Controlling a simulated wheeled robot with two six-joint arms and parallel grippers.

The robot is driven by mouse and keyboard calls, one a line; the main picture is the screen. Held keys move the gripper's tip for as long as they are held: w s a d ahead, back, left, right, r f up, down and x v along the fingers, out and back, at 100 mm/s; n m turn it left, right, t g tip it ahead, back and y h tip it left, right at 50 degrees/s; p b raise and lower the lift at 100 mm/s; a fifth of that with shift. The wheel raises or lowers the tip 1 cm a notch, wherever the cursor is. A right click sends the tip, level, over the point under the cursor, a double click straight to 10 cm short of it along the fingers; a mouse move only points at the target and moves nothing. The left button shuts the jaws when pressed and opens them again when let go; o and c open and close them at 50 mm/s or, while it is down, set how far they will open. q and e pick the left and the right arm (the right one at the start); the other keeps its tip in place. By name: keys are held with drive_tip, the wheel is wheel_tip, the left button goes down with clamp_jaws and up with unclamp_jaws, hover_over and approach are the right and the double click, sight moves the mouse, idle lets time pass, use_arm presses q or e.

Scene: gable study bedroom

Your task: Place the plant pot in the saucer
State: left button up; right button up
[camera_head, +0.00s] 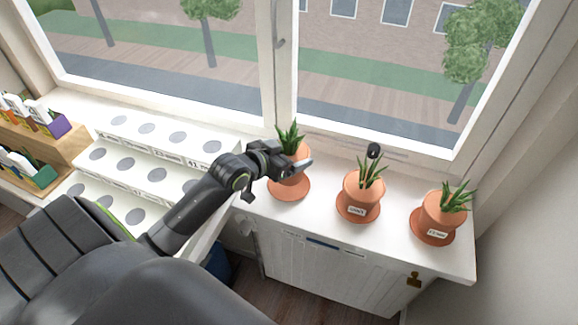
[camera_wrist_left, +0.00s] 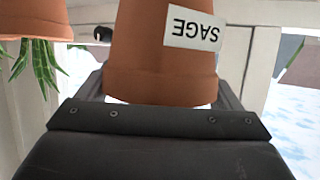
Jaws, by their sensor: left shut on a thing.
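My left gripper (camera_head: 300,166) is shut on the leftmost terracotta plant pot (camera_head: 301,151), which holds a spiky green plant. In the left wrist view the pot (camera_wrist_left: 135,60) fills the middle, and its white label reads SAGE, upside down. In the head view the pot is partly hidden by the gripper. Its terracotta saucer (camera_head: 289,189) lies on the white sill below, with much of its surface bare. The pot appears raised over the saucer's back part; I cannot tell the exact gap. My right gripper is out of view.
Two more potted plants, a middle one (camera_head: 361,195) and a right one (camera_head: 439,214), stand in saucers on the white sill (camera_head: 318,215). A small black knob (camera_head: 374,150) is behind the middle pot. A white stepped rack (camera_head: 150,160) with round recesses is left.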

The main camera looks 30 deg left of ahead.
use_arm(q)
drive_tip(key=shift+f, duration=2)
drive_tip(key=shift+f, duration=0.1)
drive_tip(key=o, duration=1.8)
drive_tip(key=shift+f, duration=0.1)
drive_tip(key=shift+r, duration=0.2)
drive_tip(key=shift+s, duration=0.35)
drive_tip(key=v, duration=1.1)
drive_tip(key=shift+s+r, duration=0.1)
drive_tip(key=shift+s, duration=0.1)
